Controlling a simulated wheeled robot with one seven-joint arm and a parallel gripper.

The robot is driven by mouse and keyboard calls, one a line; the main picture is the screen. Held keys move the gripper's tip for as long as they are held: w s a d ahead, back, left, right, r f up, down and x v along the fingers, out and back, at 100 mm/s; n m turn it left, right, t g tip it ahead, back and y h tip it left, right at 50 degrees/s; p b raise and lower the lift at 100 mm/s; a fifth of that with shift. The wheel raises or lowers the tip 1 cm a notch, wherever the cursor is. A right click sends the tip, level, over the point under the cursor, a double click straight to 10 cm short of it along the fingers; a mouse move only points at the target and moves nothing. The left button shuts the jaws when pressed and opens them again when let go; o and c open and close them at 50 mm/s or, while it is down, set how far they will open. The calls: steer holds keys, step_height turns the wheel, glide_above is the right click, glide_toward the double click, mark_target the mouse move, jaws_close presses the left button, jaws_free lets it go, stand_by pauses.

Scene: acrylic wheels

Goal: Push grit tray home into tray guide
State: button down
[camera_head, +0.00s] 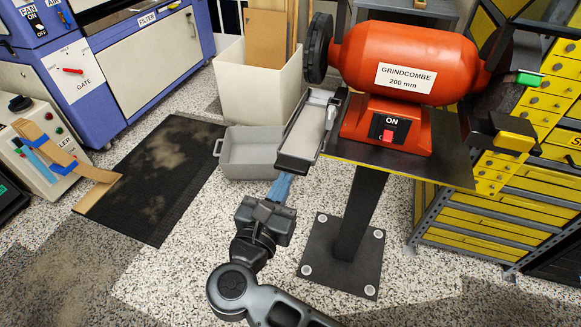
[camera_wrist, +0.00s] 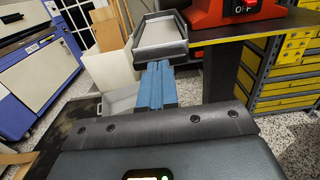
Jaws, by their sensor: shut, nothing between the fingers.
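The grit tray (camera_head: 307,134) is a shallow pale-grey tray with dark edges, beside the grinder's base. It also shows ahead of me in the wrist view (camera_wrist: 160,35), jutting out from the grinder table. The tray guide (camera_head: 339,112) appears to be the dark rail along the tray's right side; how deep the tray sits in it I cannot tell. My gripper (camera_head: 282,181) has blue fingers, shut and empty, just below the tray's near end. In the wrist view the fingertips (camera_wrist: 159,66) overlap the tray's front edge; contact is unclear.
The red grinder (camera_head: 410,62) stands on a dark table (camera_head: 440,168) with a pedestal (camera_head: 355,215). A grey bin (camera_head: 250,158) lies left of the tray, before a white box (camera_head: 250,95). Yellow drawers (camera_head: 490,210) stand right.

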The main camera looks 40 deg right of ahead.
mark_target(294, 160)
steer(key=shift+b+x, duration=0.45)
steer(key=shift+x, duration=1.35)
steer(key=shift+w+d, duration=0.15)
steer(key=shift+b+x, duration=0.3)
steer(key=shift+x, duration=1.05)
steer(key=v, duration=0.6)
